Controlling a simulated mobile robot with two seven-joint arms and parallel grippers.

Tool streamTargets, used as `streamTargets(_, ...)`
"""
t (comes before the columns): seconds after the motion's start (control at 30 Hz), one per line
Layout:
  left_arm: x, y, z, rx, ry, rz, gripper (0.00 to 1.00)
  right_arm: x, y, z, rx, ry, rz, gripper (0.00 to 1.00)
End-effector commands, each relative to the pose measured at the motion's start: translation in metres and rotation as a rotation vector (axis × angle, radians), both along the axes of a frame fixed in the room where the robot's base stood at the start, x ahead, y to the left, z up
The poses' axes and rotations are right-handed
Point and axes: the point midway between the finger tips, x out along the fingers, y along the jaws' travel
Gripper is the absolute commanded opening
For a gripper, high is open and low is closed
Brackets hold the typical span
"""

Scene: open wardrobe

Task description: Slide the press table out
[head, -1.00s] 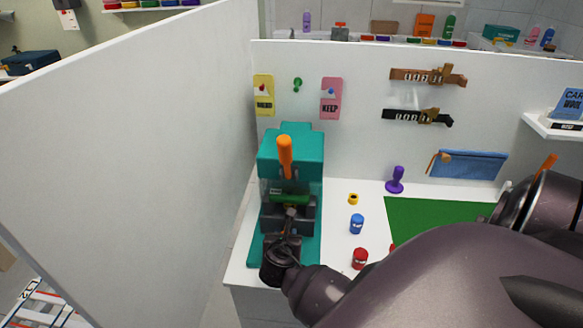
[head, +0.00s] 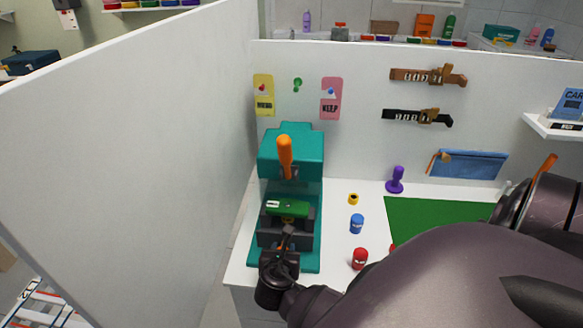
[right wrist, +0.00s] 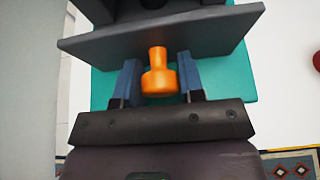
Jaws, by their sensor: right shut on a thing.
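The teal press (head: 292,150) stands on the white counter, with an orange lever (head: 285,155) at its top. Its dark grey press table (head: 306,226) sits forward of the press head, with a green piece (head: 289,207) lying on top in clear view. My right gripper (head: 283,243) is at the front of the press table. In the right wrist view, my right gripper (right wrist: 159,82) is shut on the orange knob (right wrist: 160,80), which sticks out from the table's grey front plate (right wrist: 105,45). My left gripper is not in view.
A green mat (head: 440,218) lies farther right, partly behind my arm. A tall white partition (head: 130,150) closes off the left.

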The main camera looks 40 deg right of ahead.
Motion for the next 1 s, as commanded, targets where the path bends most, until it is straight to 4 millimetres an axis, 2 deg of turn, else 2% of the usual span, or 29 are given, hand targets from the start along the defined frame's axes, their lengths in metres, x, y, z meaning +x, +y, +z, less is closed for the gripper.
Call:
streamTargets(0.47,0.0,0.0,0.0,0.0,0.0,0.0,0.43,-0.003,0.004,-0.001,0.002,0.001,-0.001,0.17)
streamTargets(1.0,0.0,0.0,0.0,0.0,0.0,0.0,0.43,-0.021,0.026,-0.001,0.002,0.002,0.0,0.17)
